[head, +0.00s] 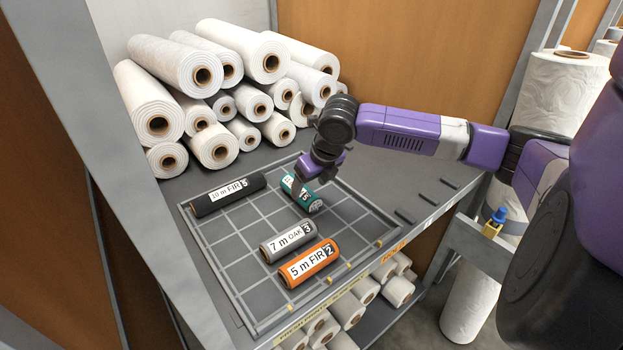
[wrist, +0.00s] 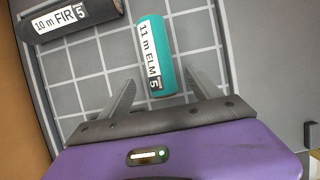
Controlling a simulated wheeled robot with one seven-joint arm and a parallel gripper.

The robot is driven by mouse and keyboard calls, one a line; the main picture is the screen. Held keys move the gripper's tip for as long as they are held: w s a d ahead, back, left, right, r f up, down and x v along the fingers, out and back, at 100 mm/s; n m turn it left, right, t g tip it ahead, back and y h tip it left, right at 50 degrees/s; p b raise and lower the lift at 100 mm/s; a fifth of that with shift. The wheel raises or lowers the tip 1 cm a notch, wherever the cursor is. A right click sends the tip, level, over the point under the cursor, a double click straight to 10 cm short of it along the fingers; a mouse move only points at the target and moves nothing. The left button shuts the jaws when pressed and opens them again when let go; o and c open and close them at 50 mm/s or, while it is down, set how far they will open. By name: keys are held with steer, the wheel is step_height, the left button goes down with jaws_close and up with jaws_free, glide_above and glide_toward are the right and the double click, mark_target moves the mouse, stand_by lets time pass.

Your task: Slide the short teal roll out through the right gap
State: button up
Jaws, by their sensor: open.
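The short teal roll (head: 314,206) lies on the gridded tray (head: 225,262), towards its back right part. In the wrist view the teal roll (wrist: 152,38) has a white label reading "11 m ELM 5". My gripper (head: 301,187) is directly over the teal roll in the head view and hides part of it. In the wrist view my gripper (wrist: 160,78) is open, with one finger on each side of the roll's near end. Gaps show between the roll and both fingers. I cannot tell for certain which rim opening is the right gap.
A long black roll (head: 228,194) lies at the tray's back left. A grey roll (head: 288,243) and an orange roll (head: 309,264) lie towards the front. Stacked white rolls (head: 225,80) stand behind. Small brass pieces (head: 378,244) sit along the front rim.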

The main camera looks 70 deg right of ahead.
mark_target(307, 192)
steer(key=shift+p+x, duration=0.35)
steer(key=shift+x, duration=2.35)
steer(key=c, duration=1.5)
steer(key=shift+s+a+r, duration=0.1)
steer(key=shift+s+a, duration=0.75)
steer(key=shift+s, duration=0.55)
steer(key=shift+s+a+f, duration=0.1)
steer(key=shift+s+a, duration=0.8)
steer(key=shift+s, duration=0.55)
steer(key=shift+s+a+r, duration=0.1)
steer(key=shift+s+a, duration=0.75)
steer(key=shift+s, duration=0.55)
steer(key=shift+s+a, duration=0.85)
steer(key=shift+s, duration=0.55)
steer(key=shift+s+a, duration=0.9)
steer(key=shift+s, duration=0.55)
steer(key=shift+s+a, duration=0.85)
steer(key=shift+s, duration=0.55)
steer(key=shift+s+a, duration=0.1)
steer(key=shift+s, duration=0.05)
steer(key=shift+s+a, duration=0.45)
steer(key=shift+s, duration=0.25)
